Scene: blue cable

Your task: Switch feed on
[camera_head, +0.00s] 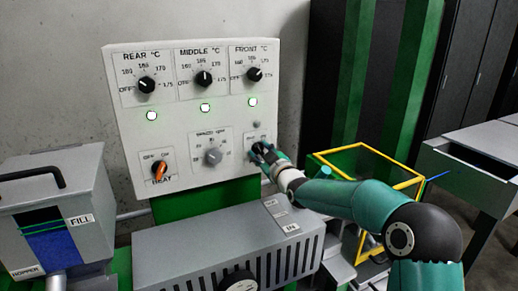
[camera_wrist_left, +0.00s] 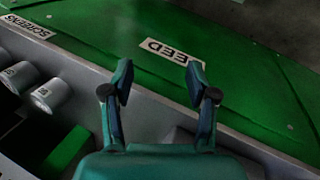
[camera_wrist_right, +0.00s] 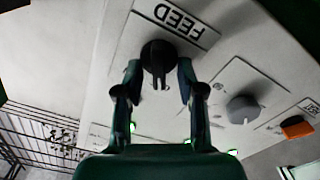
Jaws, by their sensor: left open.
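The feed switch is a black knob (camera_wrist_right: 158,57) next to an upside-down FEED label (camera_wrist_right: 176,18) in the right wrist view. In the head view it sits at the panel's lower right, mostly hidden by my right gripper (camera_head: 262,152). My right gripper (camera_wrist_right: 159,76) has one finger on each side of the knob, close against it. The knob's grip bar lies between the fingers, pointing along them. A small grey lamp (camera_head: 257,124) above the switch looks unlit.
The white panel (camera_head: 120,100) carries several dials, three green lamps, an orange HEAT switch (camera_head: 159,172) and a grey speed knob (camera_head: 213,156). A grey hopper (camera_head: 80,180) stands left. A grey vented box (camera_head: 180,240) lies below. A yellow-framed bin (camera_head: 400,164) stands right.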

